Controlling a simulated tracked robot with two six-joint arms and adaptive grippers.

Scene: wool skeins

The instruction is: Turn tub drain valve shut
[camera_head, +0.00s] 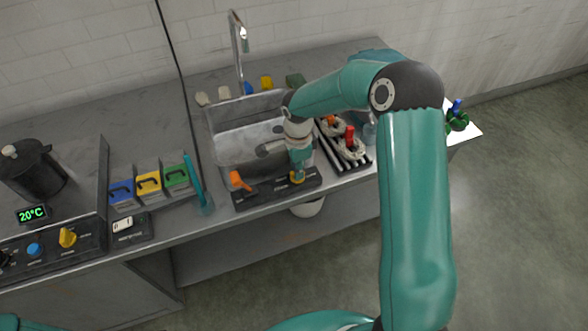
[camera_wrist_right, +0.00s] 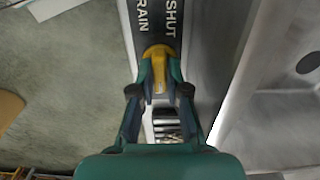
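The drain valve has a yellow handle (camera_head: 297,177) on a dark panel (camera_head: 262,191) along the sink's front edge. In the right wrist view the yellow handle (camera_wrist_right: 158,66) points toward the gripper, and the panel (camera_wrist_right: 155,18) shows the words SHUT and DRAIN. My right gripper (camera_head: 298,172) reaches down over the handle. In the right wrist view its two fingertips (camera_wrist_right: 159,86) lie close on both sides of the handle's lever and appear to pinch it. The metal tub (camera_head: 235,140) is behind the panel. My left gripper is not in view.
An orange lever (camera_head: 238,181) sits on the same panel to the left. A striped rack (camera_head: 345,150) with skeins stands right of the tub. A tall faucet (camera_head: 239,45) rises behind. Blue, yellow and green boxes (camera_head: 149,184) stand left. The floor in front is clear.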

